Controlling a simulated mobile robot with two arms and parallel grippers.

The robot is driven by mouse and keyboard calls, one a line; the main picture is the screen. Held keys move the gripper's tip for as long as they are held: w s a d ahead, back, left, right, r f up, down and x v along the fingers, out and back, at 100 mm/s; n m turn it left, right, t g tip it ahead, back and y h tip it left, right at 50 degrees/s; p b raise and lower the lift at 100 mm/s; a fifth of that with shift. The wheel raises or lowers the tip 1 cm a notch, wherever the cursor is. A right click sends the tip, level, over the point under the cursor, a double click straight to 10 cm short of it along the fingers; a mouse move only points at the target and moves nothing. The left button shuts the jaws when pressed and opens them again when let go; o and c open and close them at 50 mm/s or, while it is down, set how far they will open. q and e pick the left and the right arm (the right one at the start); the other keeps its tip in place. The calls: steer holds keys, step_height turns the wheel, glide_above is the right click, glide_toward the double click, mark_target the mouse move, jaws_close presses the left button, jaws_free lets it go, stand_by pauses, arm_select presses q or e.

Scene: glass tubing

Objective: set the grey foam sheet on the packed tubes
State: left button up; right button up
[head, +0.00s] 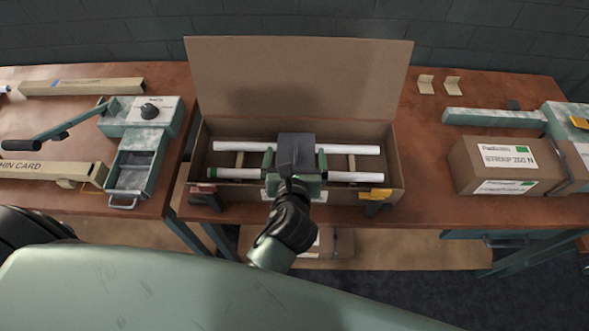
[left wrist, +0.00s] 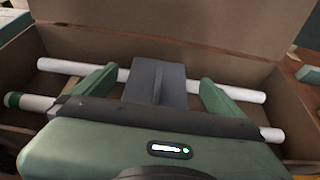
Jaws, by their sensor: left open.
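The grey foam sheet (head: 297,143) lies across the middle of the white tubes in the open cardboard box. In the left wrist view the sheet (left wrist: 144,76) has a thin raised rib and covers part of the back tube (left wrist: 75,67). The back tube (head: 352,149) and front tube (head: 355,177) stick out on both sides of it. My left gripper (head: 296,162) is over the box, open, with one green finger on each side of the sheet. Gaps show between fingers and sheet in the wrist view. The gripper body hides the sheet's near part. My right gripper is not in view.
The box's lid (head: 300,75) stands upright at the back, and its walls (head: 398,165) surround the tubes. A lever device (head: 142,118) stands on the left table. A closed carton (head: 508,163) is at right. Bare tabletop lies between box and carton.

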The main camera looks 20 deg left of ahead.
arm_select(q)
steer(key=v, duration=0.8)
steer(key=shift+r+b, duration=0.2)
steer(key=shift+b, duration=0.1)
stand_by(0.5)
